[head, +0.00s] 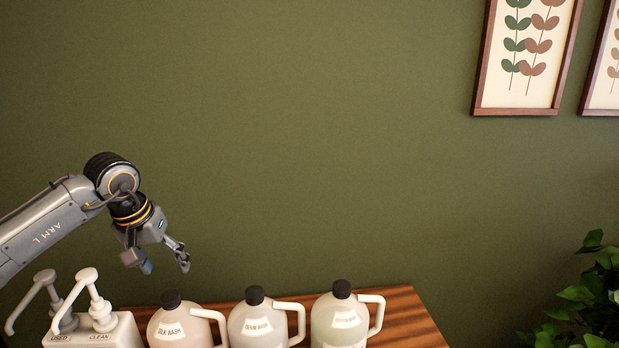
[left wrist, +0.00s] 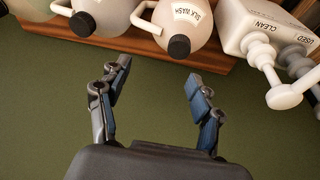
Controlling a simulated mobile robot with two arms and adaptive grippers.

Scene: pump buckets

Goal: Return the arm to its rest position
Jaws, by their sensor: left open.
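My left gripper (head: 166,262) hangs above the left part of the wooden surface, fingers pointing down. In the left wrist view its two fingers (left wrist: 163,82) are spread apart with nothing between them. The left arm (head: 50,225) comes in from the left edge. The gripper is above the jug labelled SILK WASH (head: 178,324) and apart from it; this jug also shows in the left wrist view (left wrist: 186,12). The right gripper is not in view.
A second jug (head: 262,326) and a third jug (head: 338,322) stand to the right on the wooden surface (head: 409,318). A plant (head: 590,295) is at the right.

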